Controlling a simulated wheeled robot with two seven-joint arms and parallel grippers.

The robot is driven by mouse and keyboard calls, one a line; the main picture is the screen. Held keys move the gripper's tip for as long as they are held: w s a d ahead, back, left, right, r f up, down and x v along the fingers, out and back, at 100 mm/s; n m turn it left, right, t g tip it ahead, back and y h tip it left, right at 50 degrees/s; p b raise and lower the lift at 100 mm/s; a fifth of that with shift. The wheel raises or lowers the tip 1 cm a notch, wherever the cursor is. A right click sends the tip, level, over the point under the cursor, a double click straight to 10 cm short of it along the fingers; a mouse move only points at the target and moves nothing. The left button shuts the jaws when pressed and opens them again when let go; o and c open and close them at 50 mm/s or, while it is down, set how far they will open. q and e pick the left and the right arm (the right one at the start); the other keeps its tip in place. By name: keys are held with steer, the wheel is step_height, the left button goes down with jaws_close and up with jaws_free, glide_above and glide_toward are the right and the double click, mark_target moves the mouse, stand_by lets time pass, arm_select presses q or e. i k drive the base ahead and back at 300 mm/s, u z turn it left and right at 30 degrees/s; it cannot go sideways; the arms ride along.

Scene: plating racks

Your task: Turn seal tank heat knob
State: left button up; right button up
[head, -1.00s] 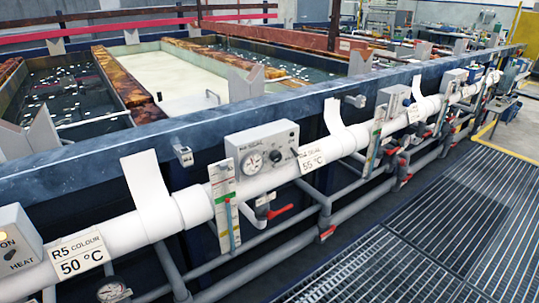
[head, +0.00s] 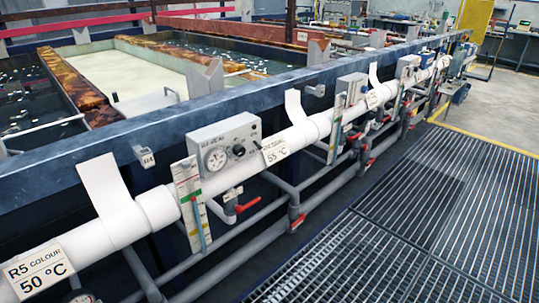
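A grey control box (head: 224,150) is mounted on the tank front, left of the middle of the head view. Its face carries a round white dial gauge (head: 216,159) on the left and a small dark knob (head: 239,150) to the right of it. The lettering above the gauge is too small to read surely. A label reading 55 °C (head: 275,151) sits on the pipe just right of the box. Neither of my grippers shows in the view.
A white pipe (head: 156,209) runs along the tank fronts, with grey pipes and red-handled valves (head: 248,204) below. A label reading R5 COLOUR 50 °C (head: 38,269) is at lower left. Similar boxes (head: 352,86) stand farther along. Floor grating (head: 400,220) at right is clear.

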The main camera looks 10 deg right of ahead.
mark_target(238, 150)
steer(key=z, duration=0.65)
steer(key=i, duration=0.4)
steer(key=u, duration=1.55)
